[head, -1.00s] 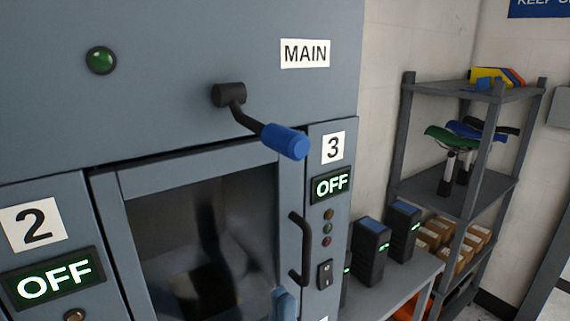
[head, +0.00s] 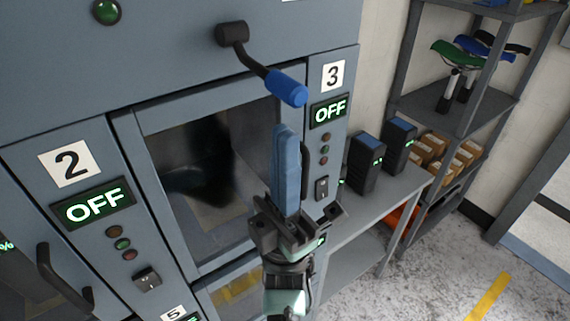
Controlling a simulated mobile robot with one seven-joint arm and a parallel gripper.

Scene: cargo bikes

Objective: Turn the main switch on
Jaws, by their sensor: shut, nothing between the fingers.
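The main switch is a black crank lever (head: 248,62) with a blue grip (head: 287,88) on the upper cabinet panel. Its arm slants down and to the right from its pivot (head: 231,34). The MAIN label is almost fully out of the top of the picture. A green lamp (head: 106,12) sits to the left of the lever. My gripper (head: 286,130) points upward with its blue fingers shut and nothing between them.
Panel 2 (head: 70,163) and panel 3 (head: 333,74) both display OFF. A windowed door (head: 210,190) with a black handle lies behind my gripper. Floor at lower right is clear.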

